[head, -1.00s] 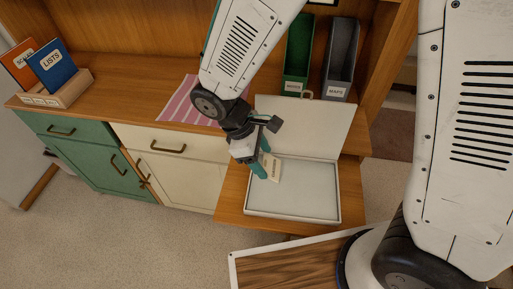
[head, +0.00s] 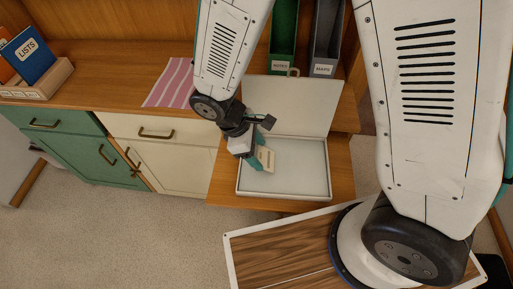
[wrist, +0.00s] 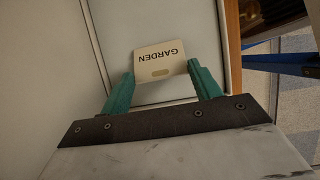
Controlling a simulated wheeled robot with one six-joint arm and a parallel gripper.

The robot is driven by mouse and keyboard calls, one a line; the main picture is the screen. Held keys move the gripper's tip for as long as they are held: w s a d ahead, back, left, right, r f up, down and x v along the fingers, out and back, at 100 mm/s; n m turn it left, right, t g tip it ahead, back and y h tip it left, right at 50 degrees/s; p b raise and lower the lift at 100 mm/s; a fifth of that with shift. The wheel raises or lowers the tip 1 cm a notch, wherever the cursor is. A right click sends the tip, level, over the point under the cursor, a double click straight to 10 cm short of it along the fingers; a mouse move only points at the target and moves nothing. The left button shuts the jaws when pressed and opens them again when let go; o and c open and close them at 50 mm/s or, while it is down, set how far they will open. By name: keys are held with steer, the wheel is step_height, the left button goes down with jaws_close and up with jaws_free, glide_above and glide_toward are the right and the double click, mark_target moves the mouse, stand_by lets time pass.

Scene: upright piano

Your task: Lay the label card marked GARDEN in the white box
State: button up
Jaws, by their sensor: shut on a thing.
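My gripper (head: 257,161) is shut on the cream label card (head: 267,157) marked GARDEN. In the wrist view the card (wrist: 160,60) sits between the tips of the teal fingers, its lettering upside down. The white box (head: 304,166) is open, its lid (head: 300,105) tilted back behind it. It looks empty inside with a pale grey floor. The card is over the left part of the box in the head view; I cannot tell whether it touches the floor.
The box stands on a wooden surface (head: 222,192). Behind it are a green file marked NOTES (head: 283,40) and a grey one marked MAPS (head: 326,45). A pink striped cloth (head: 170,85) lies to the left. A wooden holder with a blue LISTS book (head: 28,55) is far left.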

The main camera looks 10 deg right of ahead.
steer(key=o, duration=1.2)
steer(key=shift+o, duration=0.2)
steer(key=shift+r, duration=0.1)
steer(key=v, duration=0.7)
steer(key=shift+r, duration=0.3)
steer(key=shift+a, duration=0.15)
